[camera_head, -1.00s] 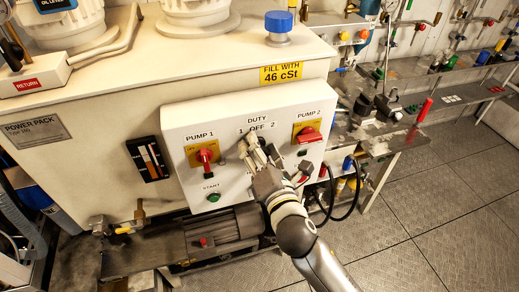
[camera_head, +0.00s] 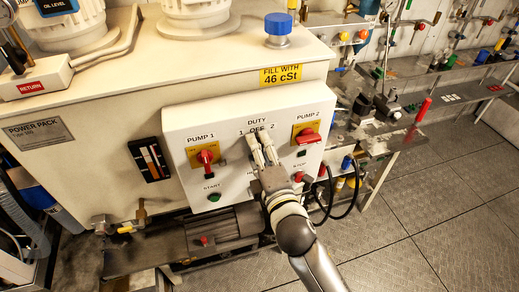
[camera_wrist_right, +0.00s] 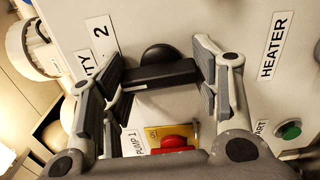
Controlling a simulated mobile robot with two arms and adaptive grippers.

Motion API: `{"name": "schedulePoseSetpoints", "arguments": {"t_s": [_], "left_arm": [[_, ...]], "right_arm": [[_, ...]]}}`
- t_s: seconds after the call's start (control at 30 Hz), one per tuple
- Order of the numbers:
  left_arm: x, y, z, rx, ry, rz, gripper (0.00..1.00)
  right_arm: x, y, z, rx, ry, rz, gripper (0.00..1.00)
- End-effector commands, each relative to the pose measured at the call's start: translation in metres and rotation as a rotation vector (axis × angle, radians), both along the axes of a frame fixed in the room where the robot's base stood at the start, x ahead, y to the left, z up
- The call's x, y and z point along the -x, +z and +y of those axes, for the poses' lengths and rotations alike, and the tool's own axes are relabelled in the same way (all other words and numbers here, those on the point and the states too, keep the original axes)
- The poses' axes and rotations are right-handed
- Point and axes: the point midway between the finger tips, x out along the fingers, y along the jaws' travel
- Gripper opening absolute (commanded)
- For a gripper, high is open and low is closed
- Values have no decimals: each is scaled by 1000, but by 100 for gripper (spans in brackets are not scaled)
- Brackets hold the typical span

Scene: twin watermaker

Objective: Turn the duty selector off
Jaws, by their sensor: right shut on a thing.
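The duty selector (camera_wrist_right: 155,77) is a black knob with a bar-shaped handle, seen between my right fingers in the right wrist view. In that view its bar lies nearly across the picture, roughly in line with the upward direction of the sideways DUTY lettering. My right gripper (camera_head: 261,138) is shut on the knob, with a finger pad at each end of the bar. In the head view the fingers hide the knob; the labels 1, OFF and 2 (camera_head: 273,126) show just above them. My left gripper is not in view.
The white control panel (camera_head: 228,150) also carries the red pump 1 switch (camera_head: 206,156), the red pump 2 switch (camera_head: 306,135) and a green start button (camera_head: 214,197). Black cables hang at the panel's right. The floor (camera_head: 440,200) at the right is clear.

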Motion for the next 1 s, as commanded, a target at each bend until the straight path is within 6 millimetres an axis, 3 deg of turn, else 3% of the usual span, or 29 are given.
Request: {"name": "schedulePoseSetpoints", "arguments": {"t_s": [0.67, 0.7, 0.83, 1.0], "left_arm": [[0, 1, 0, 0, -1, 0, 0], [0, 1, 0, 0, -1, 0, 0], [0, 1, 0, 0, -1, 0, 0], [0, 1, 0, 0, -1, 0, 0]], "right_arm": [[0, -1, 0, -60, 0, 22, 33], [0, -1, 0, -60, 0, 22, 62], [0, -1, 0, -61, 0, 21, 78], [0, 0, 0, -60, 0, 20, 79]]}}
